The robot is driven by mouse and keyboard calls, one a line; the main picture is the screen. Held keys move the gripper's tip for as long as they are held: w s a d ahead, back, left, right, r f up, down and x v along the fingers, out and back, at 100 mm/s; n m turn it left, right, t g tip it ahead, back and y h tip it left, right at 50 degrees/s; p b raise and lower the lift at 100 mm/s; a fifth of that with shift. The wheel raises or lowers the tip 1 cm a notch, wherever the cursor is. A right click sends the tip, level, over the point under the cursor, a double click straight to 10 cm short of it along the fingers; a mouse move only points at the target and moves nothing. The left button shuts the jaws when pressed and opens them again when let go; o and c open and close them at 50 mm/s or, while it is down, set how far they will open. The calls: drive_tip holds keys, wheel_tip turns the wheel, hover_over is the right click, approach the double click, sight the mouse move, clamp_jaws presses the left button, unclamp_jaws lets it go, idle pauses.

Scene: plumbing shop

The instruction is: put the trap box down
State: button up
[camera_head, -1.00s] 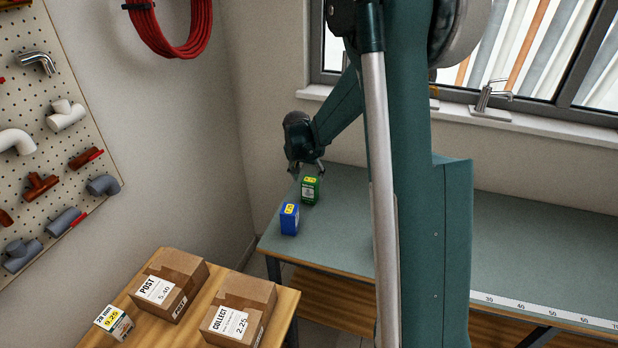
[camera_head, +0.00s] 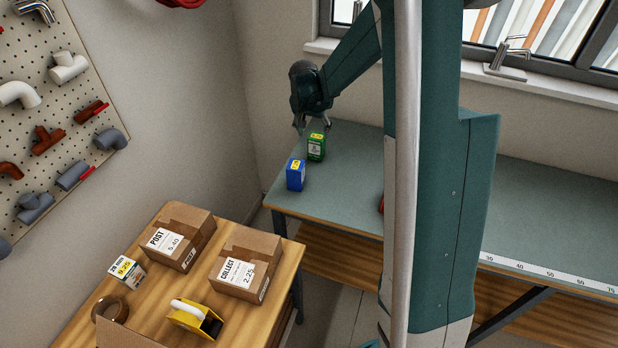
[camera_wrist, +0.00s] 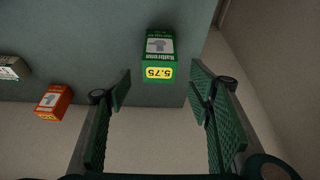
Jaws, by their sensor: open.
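A green box (camera_head: 316,149) with a yellow price label stands upright on the grey-green bench top (camera_head: 350,180), near its far left corner. It also shows in the wrist view, where the green box (camera_wrist: 158,45) carries a "5.75" label and a pipe picture. I take this to be the trap box, but cannot read its name surely. My gripper (camera_head: 314,125) is just above and behind it. In the wrist view my gripper (camera_wrist: 158,92) has its two fingers wide apart with nothing between them; the box lies beyond the fingertips.
A blue box (camera_head: 296,175) stands close by, nearer the bench's front edge. The wrist view shows an orange box (camera_wrist: 54,101) and a pale box (camera_wrist: 13,68). Cartons (camera_head: 246,263) stand on a wooden table (camera_head: 262,315) in front. The wall is close to my gripper.

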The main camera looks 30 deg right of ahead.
drive_tip(key=s+a+r+n+t+y, duration=0.1)
drive_tip(key=s+a+r+n, duration=0.1)
drive_tip(key=s+a+r, duration=0.55)
drive_tip(key=s+a+r+n+t, duration=0.1)
drive_tip(key=s+a+r+n, duration=0.1)
drive_tip(key=s+a+r, duration=0.55)
drive_tip(key=s+a+n+t+y, duration=0.1)
drive_tip(key=s+a+n, duration=0.1)
drive_tip(key=s, duration=1)
drive_tip(key=s+a+r+n+y, duration=0.1)
drive_tip(key=s+a, duration=0.3)
drive_tip(key=s, duration=0.8)
drive_tip(key=shift+s+a+n+t, duration=0.2)
drive_tip(key=shift+s+n+t, duration=0.2)
drive_tip(key=shift+n, duration=0.4)
wheel_tip(320, 180, down, 19)
drive_tip(key=b, duration=1.9)
drive_tip(key=shift+f, duration=0.15)
